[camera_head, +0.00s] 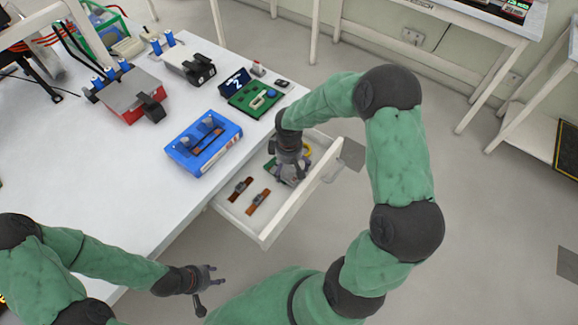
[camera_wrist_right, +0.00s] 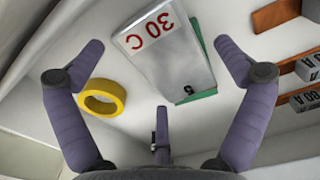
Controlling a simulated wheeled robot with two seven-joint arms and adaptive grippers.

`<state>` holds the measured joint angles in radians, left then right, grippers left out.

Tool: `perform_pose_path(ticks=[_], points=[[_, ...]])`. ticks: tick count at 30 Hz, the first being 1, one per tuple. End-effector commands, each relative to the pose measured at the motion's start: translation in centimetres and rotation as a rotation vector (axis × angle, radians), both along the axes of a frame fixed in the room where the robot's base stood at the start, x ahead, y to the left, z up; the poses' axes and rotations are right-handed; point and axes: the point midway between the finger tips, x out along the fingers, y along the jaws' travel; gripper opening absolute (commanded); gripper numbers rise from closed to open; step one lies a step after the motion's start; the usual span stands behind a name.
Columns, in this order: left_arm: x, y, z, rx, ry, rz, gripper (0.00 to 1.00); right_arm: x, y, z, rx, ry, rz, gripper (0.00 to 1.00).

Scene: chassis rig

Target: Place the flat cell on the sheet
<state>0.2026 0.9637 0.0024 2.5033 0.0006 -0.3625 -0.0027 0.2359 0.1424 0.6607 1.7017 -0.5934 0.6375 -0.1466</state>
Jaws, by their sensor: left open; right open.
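The flat cell (camera_wrist_right: 168,50), a grey slab marked "30 C" with a green edge beneath it, lies in the open white drawer (camera_head: 268,236). My right gripper (camera_head: 291,172) is open above it. In the right wrist view its spread fingers stand around the cell, with no finger seen closed on it. In the head view the gripper mostly hides the cell. My left gripper (camera_head: 208,284) is open and empty, in front of the table. I cannot tell for sure which thing is the sheet; a green board (camera_head: 254,98) lies on the table near the drawer.
A yellow ring (camera_wrist_right: 102,98) lies beside the cell. Brown strips with grey blocks (camera_head: 241,188) lie in the drawer's near part. A blue case (camera_head: 184,160) stands on the table (camera_head: 90,170). The table's near left part is clear.

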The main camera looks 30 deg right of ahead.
Motion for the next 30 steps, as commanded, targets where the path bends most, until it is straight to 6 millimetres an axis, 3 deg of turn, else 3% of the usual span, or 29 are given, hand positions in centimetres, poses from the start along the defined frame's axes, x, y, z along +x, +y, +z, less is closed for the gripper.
perform_pose_path(ticks=[8,21,30], points=[[0.0,0.0,0.6,0.000,0.000,0.000,0.44,0.0,0.0,1.1,0.000,-0.002,-0.001,1.00],[0.0,0.0,3.6,0.000,0.000,0.000,0.44,0.1,0.0,9.5,0.000,-0.003,0.000,1.00],[0.0,0.0,4.3,0.000,0.000,0.000,0.44,0.0,0.0,12.2,0.001,0.000,0.000,1.00]])
